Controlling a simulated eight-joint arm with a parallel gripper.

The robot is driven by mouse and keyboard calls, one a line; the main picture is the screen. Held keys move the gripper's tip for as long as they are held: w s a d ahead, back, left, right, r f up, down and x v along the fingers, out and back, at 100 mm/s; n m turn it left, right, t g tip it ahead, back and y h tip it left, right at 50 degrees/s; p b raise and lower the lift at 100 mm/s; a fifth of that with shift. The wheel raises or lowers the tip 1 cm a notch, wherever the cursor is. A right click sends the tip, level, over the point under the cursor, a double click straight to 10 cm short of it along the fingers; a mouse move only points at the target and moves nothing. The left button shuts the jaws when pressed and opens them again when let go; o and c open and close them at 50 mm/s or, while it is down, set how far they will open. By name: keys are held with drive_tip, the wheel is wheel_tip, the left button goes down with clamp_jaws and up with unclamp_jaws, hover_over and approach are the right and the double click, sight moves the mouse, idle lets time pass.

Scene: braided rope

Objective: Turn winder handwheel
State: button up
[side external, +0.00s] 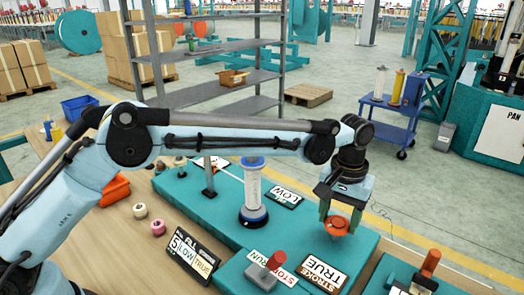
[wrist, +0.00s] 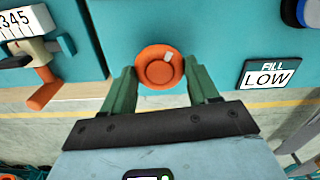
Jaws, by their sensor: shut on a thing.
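The winder handwheel is a small round orange wheel (side external: 337,225) near the right end of the teal winder bed (side external: 290,240). In the wrist view the orange wheel (wrist: 160,68) sits between the two green fingers, with a small pale mark near its upper right rim. My gripper (side external: 338,212) points down over the wheel, and its fingers are shut on it from both sides. The wrist view also shows my gripper (wrist: 162,82) with one finger at each side of the wheel. The wheel's shaft is hidden.
A spool with dark blue flanges (side external: 253,195) stands on the bed. Signs reading LOW (side external: 286,197) and TRUE (side external: 322,271) lie near the wheel. A red-knobbed lever (side external: 275,262) is at the front. An orange-handled device (side external: 428,268) stands at right; its handle (wrist: 46,92) shows in the wrist view.

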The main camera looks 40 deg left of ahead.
sight(338, 222)
drive_tip(key=m, duration=0.6)
drive_tip(key=shift+m, duration=0.3)
idle(0.4)
drive_tip(key=o, duration=1)
drive_tip(key=shift+o, duration=0.2)
wheel_tip(338, 222, up, 12)
